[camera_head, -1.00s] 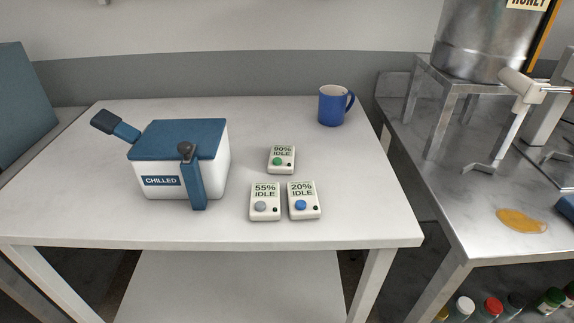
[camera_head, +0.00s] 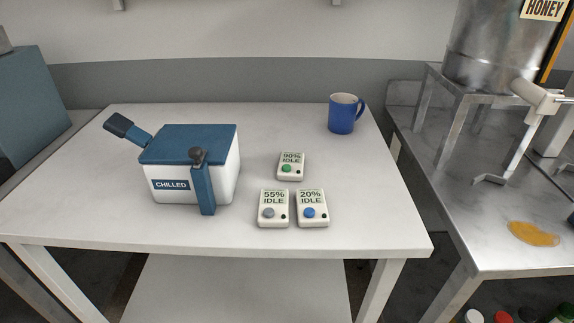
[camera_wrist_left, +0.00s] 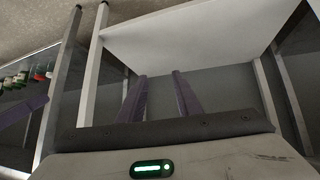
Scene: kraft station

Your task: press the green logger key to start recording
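Three small white loggers sit on the white table (camera_head: 340,230) in the head view. The logger with the green key (camera_head: 287,168) is the rear one and reads 90% IDLE. In front of it are the logger with the grey key (camera_head: 269,213), reading 55% IDLE, and the logger with the blue key (camera_head: 309,212), reading 20% IDLE. Neither gripper shows in the head view. In the left wrist view my left gripper (camera_wrist_left: 162,80) has two purple fingers spread apart with nothing between them, low beside a white table frame.
A white cooler box (camera_head: 215,180) with a blue lid, marked CHILLED, stands left of the loggers. A blue mug (camera_head: 342,115) stands at the back right. A steel bench (camera_head: 470,215) with a honey tank (camera_head: 490,50) and an amber puddle (camera_head: 533,233) is to the right.

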